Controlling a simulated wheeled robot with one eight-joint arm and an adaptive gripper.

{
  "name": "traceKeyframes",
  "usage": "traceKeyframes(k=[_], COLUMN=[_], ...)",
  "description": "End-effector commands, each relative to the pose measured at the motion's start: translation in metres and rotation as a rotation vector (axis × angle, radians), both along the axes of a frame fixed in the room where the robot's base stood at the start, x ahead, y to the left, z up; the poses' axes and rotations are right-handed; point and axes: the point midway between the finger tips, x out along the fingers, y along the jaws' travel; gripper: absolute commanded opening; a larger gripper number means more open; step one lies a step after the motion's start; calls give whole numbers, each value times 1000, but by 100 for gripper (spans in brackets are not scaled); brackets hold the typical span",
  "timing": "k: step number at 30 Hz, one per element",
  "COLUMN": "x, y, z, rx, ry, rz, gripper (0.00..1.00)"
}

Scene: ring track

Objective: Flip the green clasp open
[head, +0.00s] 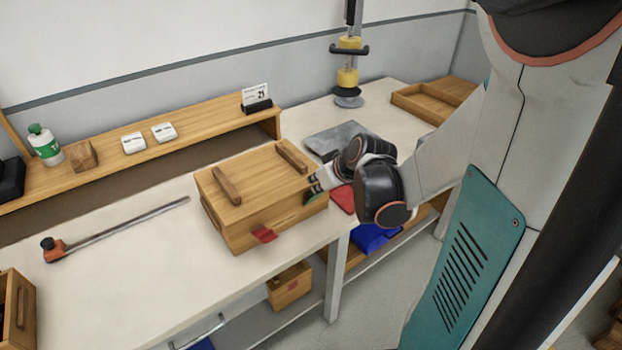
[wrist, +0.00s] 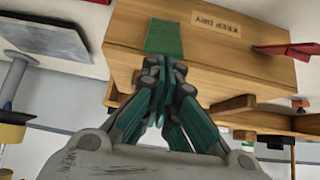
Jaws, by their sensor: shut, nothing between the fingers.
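A wooden box (head: 238,220) with two wooden bars on its lid sits on the white bench. The green clasp (wrist: 163,37) is a flat green plate on the box's side in the wrist view; in the head view only a bit of it (head: 308,199) shows by my fingers. A red clasp (head: 264,235) on the same box sticks outward; it also shows in the wrist view (wrist: 288,50). My gripper (wrist: 164,66) is shut and empty, its tips at the green clasp's edge. I cannot tell whether they touch it.
A "KEEP DRY" label (wrist: 216,24) is on the box between the clasps. A long-handled tool (head: 120,231) lies left. A shelf (head: 200,140) runs along the back.

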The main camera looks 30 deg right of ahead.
Motion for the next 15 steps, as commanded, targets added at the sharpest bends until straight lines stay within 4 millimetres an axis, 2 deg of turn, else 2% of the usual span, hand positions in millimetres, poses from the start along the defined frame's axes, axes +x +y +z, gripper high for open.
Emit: traceKeyframes(k=[8, 15], x=[-27, -26], y=[-1, -1], z=[-15, -13], rx=[0, 0], ry=[2, 3], rz=[-2, 0], gripper=[0, 0])
